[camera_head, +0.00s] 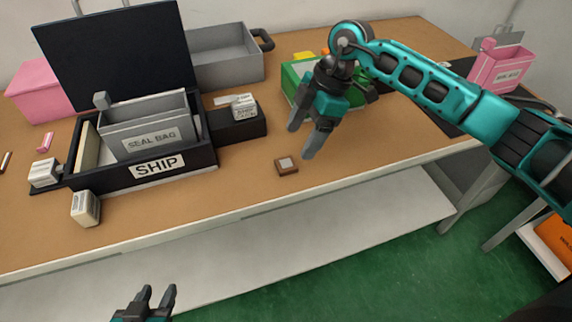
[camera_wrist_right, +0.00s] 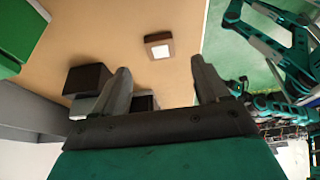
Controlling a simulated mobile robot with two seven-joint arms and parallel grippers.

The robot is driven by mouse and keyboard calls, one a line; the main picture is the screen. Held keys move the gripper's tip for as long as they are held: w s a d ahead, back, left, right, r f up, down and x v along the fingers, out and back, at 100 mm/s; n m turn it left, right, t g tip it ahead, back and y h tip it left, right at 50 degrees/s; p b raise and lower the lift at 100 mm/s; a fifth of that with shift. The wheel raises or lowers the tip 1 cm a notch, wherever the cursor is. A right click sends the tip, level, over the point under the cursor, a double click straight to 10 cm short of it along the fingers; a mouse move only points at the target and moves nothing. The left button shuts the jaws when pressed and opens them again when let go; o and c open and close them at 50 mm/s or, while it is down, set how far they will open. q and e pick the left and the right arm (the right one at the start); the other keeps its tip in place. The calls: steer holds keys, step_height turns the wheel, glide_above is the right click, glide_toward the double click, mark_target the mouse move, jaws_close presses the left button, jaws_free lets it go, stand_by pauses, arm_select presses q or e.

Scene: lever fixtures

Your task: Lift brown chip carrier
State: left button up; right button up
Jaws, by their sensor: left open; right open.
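The brown chip carrier (camera_head: 286,166) is a small brown square block with a pale square on top. It lies flat on the wooden table near the front edge. It also shows in the right wrist view (camera_wrist_right: 158,46), beyond and between the spread fingers. My right gripper (camera_head: 304,140) is open and empty, above the table and a little up and right of the carrier in the head view, apart from it. My left gripper (camera_head: 156,298) is open and empty at the bottom, in front of the table, far from the carrier.
A black box labelled SHIP (camera_head: 158,167) with a grey SEAL BAG bin (camera_head: 150,140) stands left. A black block (camera_head: 236,124) and a green box (camera_head: 296,84) lie behind the carrier. A grey tray (camera_head: 225,55) is at the back. The table around the carrier is clear.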

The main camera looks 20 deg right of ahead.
mark_target(287, 163)
steer(key=shift+b+x, duration=0.3)
steer(key=shift+x, duration=2.9)
steer(key=shift+a+r, duration=0.1)
steer(key=shift+c, duration=0.2)
steer(key=c, duration=1.1)
